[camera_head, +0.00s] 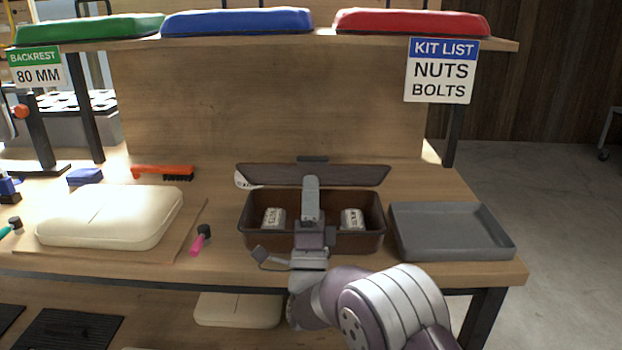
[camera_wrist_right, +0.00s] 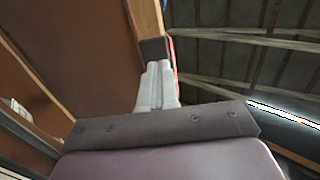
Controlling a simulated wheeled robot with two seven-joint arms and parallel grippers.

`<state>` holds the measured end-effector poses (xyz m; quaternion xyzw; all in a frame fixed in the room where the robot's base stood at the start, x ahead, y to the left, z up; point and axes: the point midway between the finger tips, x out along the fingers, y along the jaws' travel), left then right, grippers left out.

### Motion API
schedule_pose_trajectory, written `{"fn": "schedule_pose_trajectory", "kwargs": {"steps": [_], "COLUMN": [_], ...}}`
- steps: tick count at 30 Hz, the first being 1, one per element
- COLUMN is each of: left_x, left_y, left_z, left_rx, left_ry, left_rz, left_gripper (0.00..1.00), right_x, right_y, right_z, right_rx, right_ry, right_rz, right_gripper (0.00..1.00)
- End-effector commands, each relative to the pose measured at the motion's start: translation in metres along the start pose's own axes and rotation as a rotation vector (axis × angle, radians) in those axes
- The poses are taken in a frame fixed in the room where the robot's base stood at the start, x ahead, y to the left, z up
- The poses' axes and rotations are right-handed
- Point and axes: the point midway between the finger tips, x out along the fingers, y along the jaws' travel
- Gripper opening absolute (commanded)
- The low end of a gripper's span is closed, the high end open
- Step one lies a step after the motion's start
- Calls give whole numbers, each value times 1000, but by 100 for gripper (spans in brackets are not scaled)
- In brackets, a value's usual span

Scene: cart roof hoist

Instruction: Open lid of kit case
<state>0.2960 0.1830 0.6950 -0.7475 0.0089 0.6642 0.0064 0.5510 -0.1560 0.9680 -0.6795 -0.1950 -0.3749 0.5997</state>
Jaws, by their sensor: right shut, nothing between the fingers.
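The kit case (camera_head: 258,240) is a brown open-topped box near the front of the bench. Its lid (camera_head: 350,175) stands raised along the back edge, tilted back, with a white label at its left corner. Two pale labelled packs sit inside, the left pack (camera_head: 273,218) and the right pack (camera_head: 352,219). My right gripper (camera_head: 311,183) is above the middle of the case, its fingertips in front of the lid; I cannot tell whether they touch it. It is shut and empty; its closed fingers also show in the right wrist view (camera_wrist_right: 158,82). My left gripper is not in view.
A grey tray (camera_head: 455,252) stands right of the case. A cream cushion (camera_head: 110,216) on a board, a pink-handled tool (camera_head: 201,240) and a red brush (camera_head: 162,172) lie to the left. A shelf with green, blue and red pads (camera_head: 412,22) overhangs the back, with a Kit List sign (camera_head: 440,71).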

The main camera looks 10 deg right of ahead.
Motion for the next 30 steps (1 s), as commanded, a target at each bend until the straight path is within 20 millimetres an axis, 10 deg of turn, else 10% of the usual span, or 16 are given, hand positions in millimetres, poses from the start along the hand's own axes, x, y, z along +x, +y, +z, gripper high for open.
{"fn": "schedule_pose_trajectory", "kwargs": {"steps": [30], "left_x": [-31], "left_y": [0], "left_z": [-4], "left_rx": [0], "left_ry": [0], "left_rz": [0], "left_gripper": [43], "right_x": [58], "right_y": [-9], "right_z": [0], "right_rx": [0], "right_ry": [0], "right_rz": [144], "right_gripper": [0]}}
